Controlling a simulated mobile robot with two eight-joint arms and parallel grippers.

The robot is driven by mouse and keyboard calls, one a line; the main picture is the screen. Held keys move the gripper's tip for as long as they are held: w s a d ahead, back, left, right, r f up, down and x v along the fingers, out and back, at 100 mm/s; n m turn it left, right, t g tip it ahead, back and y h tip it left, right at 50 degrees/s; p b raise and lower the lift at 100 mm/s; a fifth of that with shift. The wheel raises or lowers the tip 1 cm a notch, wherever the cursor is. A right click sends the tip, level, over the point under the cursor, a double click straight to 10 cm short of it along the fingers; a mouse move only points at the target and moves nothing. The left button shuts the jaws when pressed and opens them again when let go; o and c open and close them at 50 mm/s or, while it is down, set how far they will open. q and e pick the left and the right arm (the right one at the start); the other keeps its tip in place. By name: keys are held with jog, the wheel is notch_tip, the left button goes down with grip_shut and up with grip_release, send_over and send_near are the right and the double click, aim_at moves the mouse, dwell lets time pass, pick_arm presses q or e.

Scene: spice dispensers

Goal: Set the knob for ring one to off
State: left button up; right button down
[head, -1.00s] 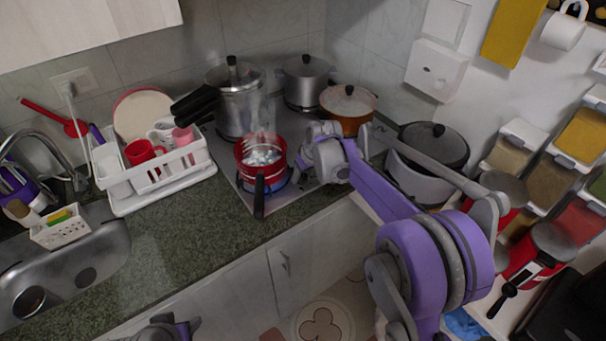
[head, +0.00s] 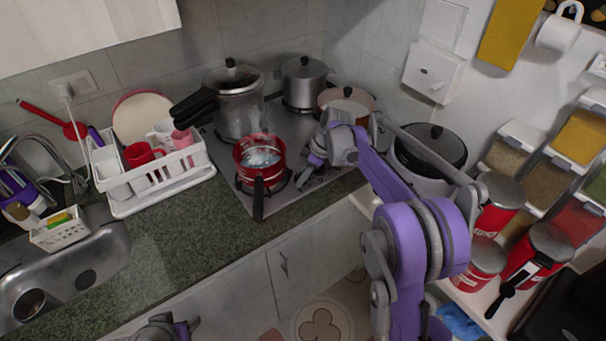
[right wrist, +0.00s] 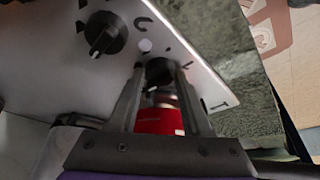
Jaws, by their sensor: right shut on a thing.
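My right gripper (head: 312,178) is at the right front part of the cooktop (head: 226,176), to the right of the red pot (head: 262,160). In the right wrist view, my right gripper (right wrist: 160,85) is shut on a dark round knob (right wrist: 158,72), its fingers on either side. The fingers partly hide this knob. A second black knob (right wrist: 105,36) with a white pointer mark is beside it, untouched. No ring number is readable. No blue flame shows under the red pot in the head view.
A steel pressure cooker (head: 238,108), a steel pot (head: 304,85) and an orange pot (head: 368,97) stand on the back of the cooktop. The white dish rack (head: 160,190) is to the left. The counter (head: 170,245) in front is clear.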

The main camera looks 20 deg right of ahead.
jog(key=shift+n, duration=0.5)
jog(key=shift+c, duration=1.8)
grip_release()
jog(key=v, duration=1)
jog(key=shift+d+r, duration=0.2)
jog(key=shift+r, duration=0.2)
jog(key=shift+w, duration=0.15)
